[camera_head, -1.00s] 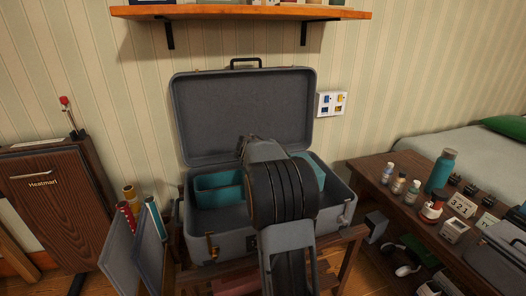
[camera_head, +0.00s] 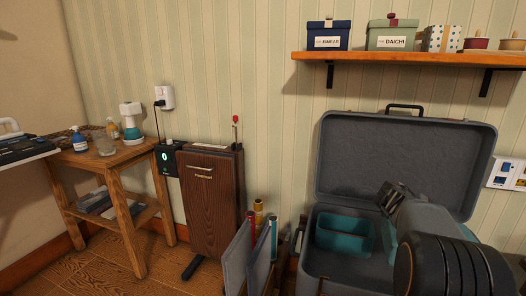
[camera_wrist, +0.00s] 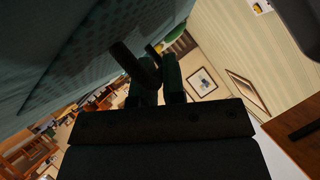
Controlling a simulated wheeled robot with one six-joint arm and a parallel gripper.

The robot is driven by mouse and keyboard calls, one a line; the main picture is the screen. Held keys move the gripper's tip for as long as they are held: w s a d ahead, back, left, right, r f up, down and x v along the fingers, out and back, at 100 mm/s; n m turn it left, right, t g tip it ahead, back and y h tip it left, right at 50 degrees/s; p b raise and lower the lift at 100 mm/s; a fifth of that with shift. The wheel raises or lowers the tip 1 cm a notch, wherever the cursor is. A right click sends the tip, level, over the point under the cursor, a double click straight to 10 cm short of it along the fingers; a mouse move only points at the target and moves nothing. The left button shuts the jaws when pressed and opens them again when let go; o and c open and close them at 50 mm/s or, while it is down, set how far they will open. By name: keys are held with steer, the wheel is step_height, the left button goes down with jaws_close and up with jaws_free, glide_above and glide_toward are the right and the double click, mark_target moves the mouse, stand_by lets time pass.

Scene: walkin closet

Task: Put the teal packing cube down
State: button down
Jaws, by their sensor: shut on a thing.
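The teal packing cube (camera_wrist: 60,55) fills the upper left of the wrist view, close up, with a dotted mesh-like face. My gripper (camera_wrist: 150,75) is shut on it, with dark fingers at its edge. In the head view my arm hides the gripper; a teal patch (camera_head: 389,241) shows beside the arm, possibly the held cube. The open grey suitcase (camera_head: 396,160) stands behind my arm with its lid up. A teal open-topped box (camera_head: 345,236) sits in its left part. Whether the cube touches the suitcase is hidden.
A wooden shelf (camera_head: 405,60) with boxes hangs above the suitcase. Left of it stand upright panels (camera_head: 248,262) with rolled tubes, a dark wooden cabinet (camera_head: 211,190), and a small wooden table (camera_head: 118,158) with bottles. Some floor shows between table and cabinet.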

step_height(320, 180, up, 5)
steer(key=shift+r+p, duration=0.1)
steer(key=shift+p, duration=0.45)
step_height(320, 180, down, 7)
steer(key=shift+f+b, duration=0.15)
steer(key=shift+b, duration=0.75)
steer(key=shift+d, duration=0.1)
steer(key=w+d+f, duration=0.1)
steer(key=d, duration=0.1)
steer(key=w+d+f, duration=0.1)
steer(key=w+d, duration=0.1)
steer(key=w+d+f, duration=0.1)
steer(key=w+d, duration=0.1)
steer(key=shift+d+f, duration=0.15)
steer(key=shift+f, duration=0.25)
steer(key=w+d+f+b, duration=0.3)
steer(key=d+f, duration=0.1)
steer(key=f, duration=0.4)
steer(key=shift+w+d+f, duration=0.25)
steer(key=shift+w+f, duration=0.1)
steer(key=shift+f+b, duration=0.2)
steer(key=shift+b, duration=0.3)
